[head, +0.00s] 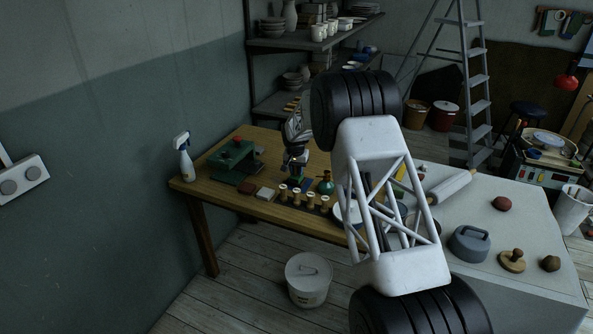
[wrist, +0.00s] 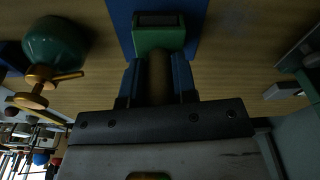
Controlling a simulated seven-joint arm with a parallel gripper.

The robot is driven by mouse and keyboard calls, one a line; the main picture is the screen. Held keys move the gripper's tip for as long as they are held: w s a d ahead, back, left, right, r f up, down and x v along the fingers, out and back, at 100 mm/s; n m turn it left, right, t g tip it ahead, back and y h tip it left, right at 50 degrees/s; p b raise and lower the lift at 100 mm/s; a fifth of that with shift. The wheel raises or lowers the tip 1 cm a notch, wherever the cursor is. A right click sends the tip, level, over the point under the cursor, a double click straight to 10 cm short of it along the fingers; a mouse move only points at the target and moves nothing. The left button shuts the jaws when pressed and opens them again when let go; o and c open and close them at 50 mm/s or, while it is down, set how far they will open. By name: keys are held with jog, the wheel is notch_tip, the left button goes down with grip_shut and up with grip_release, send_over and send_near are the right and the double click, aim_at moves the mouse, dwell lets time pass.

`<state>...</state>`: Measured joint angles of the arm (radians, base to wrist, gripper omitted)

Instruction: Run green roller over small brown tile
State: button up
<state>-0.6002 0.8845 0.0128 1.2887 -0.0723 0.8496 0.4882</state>
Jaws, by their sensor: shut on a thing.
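My gripper (head: 297,168) is over the wooden table in the head view, pointing down. In the wrist view my gripper (wrist: 158,82) is shut on the brown handle of the green roller (wrist: 158,36); its green head shows past the fingertips. A blue flat surface (wrist: 120,12) lies behind the roller head; I cannot tell whether they touch. In the head view the small brown tile (head: 247,187) lies flat on the table, left of my gripper, beside a pale tile (head: 265,193). The brown tile cannot be made out in the wrist view.
A green press (head: 236,155) and a spray bottle (head: 183,158) stand at the table's left. Several small wooden-topped pieces (head: 297,196) stand along the front edge. A round green object (head: 326,187) is right of them, also in the wrist view (wrist: 52,45).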

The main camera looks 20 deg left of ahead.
jog(key=shift+w+f, duration=0.15)
jog(key=shift+w, duration=0.15)
dwell(0.5)
jog(key=shift+w+d, duration=0.1)
jog(key=shift+w, duration=1.65)
dwell(2.5)
jog(key=shift+s, duration=0.75)
dwell(1.2)
